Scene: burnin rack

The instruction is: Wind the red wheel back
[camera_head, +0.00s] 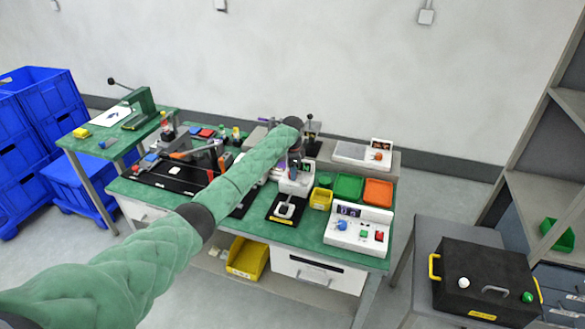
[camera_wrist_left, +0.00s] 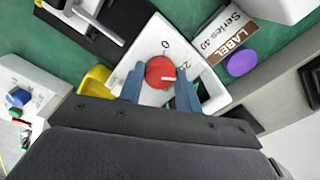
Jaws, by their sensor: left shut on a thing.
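The red wheel (camera_wrist_left: 160,72) is a round red knob with a white mark, set on a white dial plate (camera_wrist_left: 160,40) with printed numbers, one of them a 0. My left gripper (camera_wrist_left: 160,82) has its two blue fingers on either side of the wheel and is shut on it. In the head view my left arm reaches over the bench to a white box (camera_head: 297,187); the wrist hides much of what is there, and I cannot make out the wheel. My right gripper is not in view.
Close by are a yellow bin (camera_head: 320,199), a green tray (camera_head: 348,187), an orange tray (camera_head: 378,192) and a white panel with buttons (camera_head: 358,230). A purple round piece (camera_wrist_left: 242,62) and a label box (camera_wrist_left: 232,30) lie near the dial. A black case (camera_head: 485,283) stands right.

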